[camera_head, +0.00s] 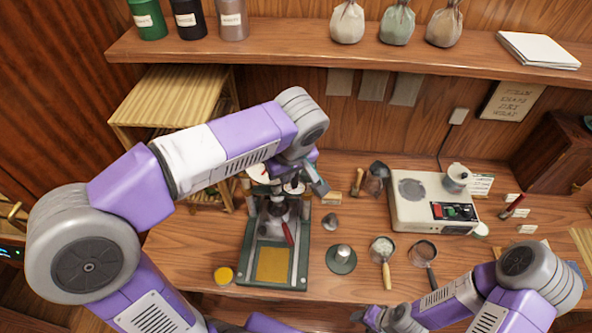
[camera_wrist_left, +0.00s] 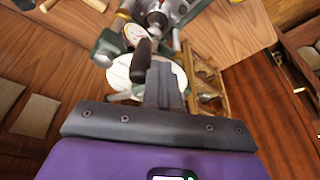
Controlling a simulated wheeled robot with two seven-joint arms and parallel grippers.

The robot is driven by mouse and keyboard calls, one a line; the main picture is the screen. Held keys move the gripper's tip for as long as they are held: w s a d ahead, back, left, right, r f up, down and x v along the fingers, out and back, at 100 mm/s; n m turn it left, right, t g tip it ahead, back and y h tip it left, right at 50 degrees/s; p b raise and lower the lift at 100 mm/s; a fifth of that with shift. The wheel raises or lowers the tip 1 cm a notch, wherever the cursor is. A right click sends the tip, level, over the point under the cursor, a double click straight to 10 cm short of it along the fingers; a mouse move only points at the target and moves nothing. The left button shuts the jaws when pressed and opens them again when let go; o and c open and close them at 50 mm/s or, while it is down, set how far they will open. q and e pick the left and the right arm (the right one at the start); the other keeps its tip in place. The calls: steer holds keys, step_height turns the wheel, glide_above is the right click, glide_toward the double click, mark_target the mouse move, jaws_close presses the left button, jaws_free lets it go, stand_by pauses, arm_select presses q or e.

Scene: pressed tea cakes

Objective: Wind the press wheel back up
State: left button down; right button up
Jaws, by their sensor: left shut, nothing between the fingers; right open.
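The tea press stands on the table, its green frame (camera_head: 243,262) around a yellow plate (camera_head: 272,264). Its top is partly hidden by my left arm. My left gripper (camera_head: 318,186) is shut and empty beside the press top. In the left wrist view the closed fingers (camera_wrist_left: 165,82) are in front of a pale round disc (camera_wrist_left: 118,75), apparently the press wheel, and next to a dark handle (camera_wrist_left: 141,58). I cannot tell whether they touch. A white dial (camera_wrist_left: 136,34) is beyond. My right gripper (camera_head: 372,318) is open at the table's front edge, away from the press.
A pale hot plate (camera_head: 412,212) with red and green buttons is to the right. A strainer (camera_head: 382,250), a dark green round stand (camera_head: 341,262) and a small yellow cup (camera_head: 223,275) are near the press. A shelf (camera_head: 290,43) runs above.

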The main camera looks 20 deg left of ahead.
arm_select(q)
steer(key=shift+w+d, duration=0.1)
steer(key=shift+w+d+p, duration=0.45)
steer(key=shift+w+d, duration=0.6)
steer(key=shift+w, duration=0.2)
steer(key=shift+w+d, duration=0.1)
steer(key=shift+w, duration=0.05)
steer(key=shift+s, duration=0.4)
steer(key=shift+s+a+b, duration=0.25)
steer(key=shift+s+b, duration=0.2)
steer(key=shift+s, duration=0.05)
step_height(320, 180, up, 8)
steer(key=p, duration=0.6)
steer(key=shift+f, duration=0.15)
steer(key=shift+f, duration=0.1)
